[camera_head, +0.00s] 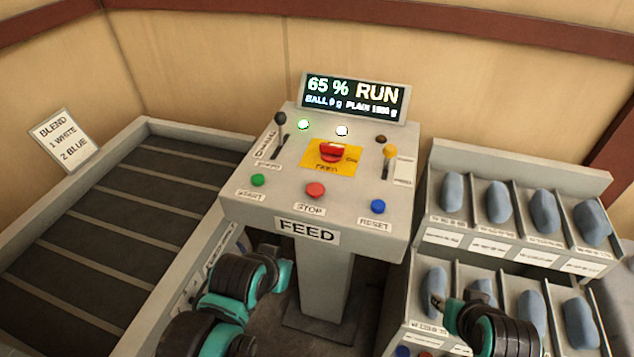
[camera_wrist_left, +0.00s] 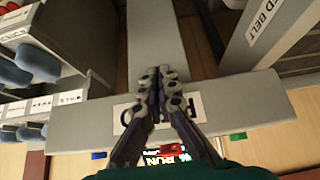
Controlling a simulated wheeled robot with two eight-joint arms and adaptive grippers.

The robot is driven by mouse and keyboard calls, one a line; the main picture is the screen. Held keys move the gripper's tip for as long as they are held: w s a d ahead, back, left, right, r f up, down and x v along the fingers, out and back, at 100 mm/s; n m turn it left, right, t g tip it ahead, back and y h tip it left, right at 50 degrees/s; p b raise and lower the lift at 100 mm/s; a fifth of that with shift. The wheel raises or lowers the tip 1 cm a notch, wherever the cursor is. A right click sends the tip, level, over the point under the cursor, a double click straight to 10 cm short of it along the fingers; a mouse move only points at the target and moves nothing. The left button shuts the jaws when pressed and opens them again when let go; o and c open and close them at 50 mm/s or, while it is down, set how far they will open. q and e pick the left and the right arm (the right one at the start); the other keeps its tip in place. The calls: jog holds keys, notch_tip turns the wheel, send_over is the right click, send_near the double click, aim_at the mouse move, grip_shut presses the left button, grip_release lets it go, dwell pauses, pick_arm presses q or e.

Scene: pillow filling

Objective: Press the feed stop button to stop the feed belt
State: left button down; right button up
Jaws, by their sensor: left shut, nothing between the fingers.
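The red STOP button (camera_head: 316,190) is on the front of the grey feed console (camera_head: 238,207), between the green START button (camera_head: 258,180) and the blue RESET button (camera_head: 378,206). In the left wrist view, which is upside down, the red button (camera_wrist_left: 172,148) shows partly behind my fingers. My left gripper (camera_wrist_left: 160,76) is shut and empty, in front of the console's FEED plate (camera_head: 307,231); I see no contact with the button. My right gripper (camera_head: 437,300) is at the lower right by the bins, and its jaws are unclear. The display (camera_head: 355,97) reads 65 % RUN.
A large red knob (camera_head: 334,151) on a yellow plate sits behind STOP, with levers (camera_head: 281,120) (camera_head: 389,153) either side. A dark slatted belt (camera_head: 130,205) lies left. Racks (camera_head: 520,160) with blue-grey pieces stand right. A blend sign (camera_head: 64,139) leans at left.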

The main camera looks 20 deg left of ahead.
jog(key=shift+o, duration=0.7)
pick_arm(q)
notch_tip(320, 180, up, 21)
jog(key=m+y+p, duration=0.6)
jog(key=m+p, duration=1.3)
jog(key=p, duration=1)
send_over(317, 190)
pick_arm(e)
notch_tip(317, 190, up, 29)
jog(key=shift+f, duration=0.15)
pick_arm(q)
notch_tip(317, 190, down, 8)
jog(key=b, duration=0.6)
jog(key=shift+r, duration=0.2)
jog(key=shift+f+b, duration=0.65)
jog(key=shift+b, duration=0.2)
pick_arm(e)
notch_tip(317, 190, down, 7)
jog(key=shift+f, duration=0.15)
jog(key=shift+f, duration=0.1)
